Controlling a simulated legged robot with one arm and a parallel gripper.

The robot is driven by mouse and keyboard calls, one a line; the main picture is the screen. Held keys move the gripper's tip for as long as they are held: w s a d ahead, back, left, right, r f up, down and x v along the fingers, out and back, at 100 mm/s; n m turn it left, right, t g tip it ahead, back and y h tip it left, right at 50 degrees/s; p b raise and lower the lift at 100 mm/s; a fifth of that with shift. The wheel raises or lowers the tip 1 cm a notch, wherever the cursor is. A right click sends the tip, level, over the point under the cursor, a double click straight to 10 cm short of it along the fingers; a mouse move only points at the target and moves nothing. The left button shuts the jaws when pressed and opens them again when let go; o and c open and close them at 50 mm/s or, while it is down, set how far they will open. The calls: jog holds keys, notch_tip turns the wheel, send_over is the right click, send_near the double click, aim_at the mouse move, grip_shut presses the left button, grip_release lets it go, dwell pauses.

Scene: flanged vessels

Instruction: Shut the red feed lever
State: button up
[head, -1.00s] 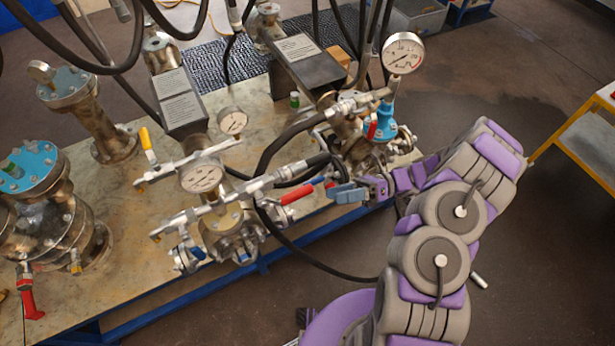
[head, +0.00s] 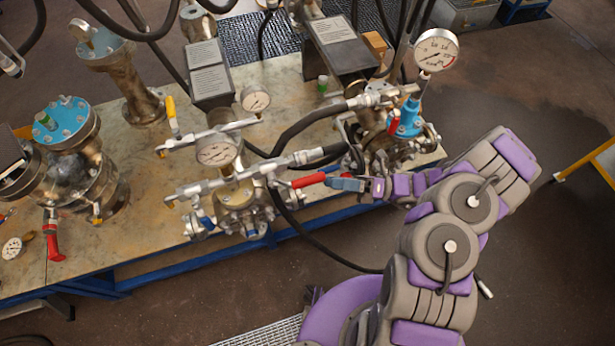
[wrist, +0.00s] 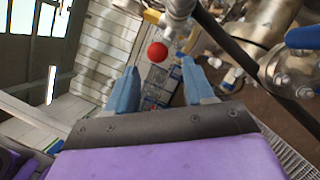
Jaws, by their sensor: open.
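The red feed lever (head: 308,180) sticks out to the right from the pipework of the middle vessel (head: 240,205). My gripper (head: 332,182) is just right of its free end, with its blue fingers pointing at it. In the wrist view the lever's red end (wrist: 157,51) shows as a round knob ahead of the open fingers (wrist: 158,75), roughly in line with the gap. The fingers look empty. Whether they touch the lever cannot be told. The lever's shaft is hidden behind its end in the wrist view.
A right vessel with a blue neck (head: 407,118) and a red handle (head: 393,122) stands close behind my gripper. Black hoses (head: 310,125) run between the vessels. A yellow-handled valve (head: 171,112) and another red lever (head: 54,240) are farther left. Floor in front of the bench is open.

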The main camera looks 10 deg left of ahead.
aim_at(315, 181)
jog(key=x, duration=0.9)
jog(key=shift+w+a+f, duration=0.1)
jog(key=shift+w+f, duration=0.05)
jog(key=shift+f, duration=0.15)
jog(key=shift+d+r, duration=0.15)
jog(key=shift+d, duration=1.3)
jog(key=c, duration=0.3)
jog(key=shift+a, duration=0.7)
jog(key=c, duration=0.5)
grip_shut()
jog(key=shift+a, duration=0.1)
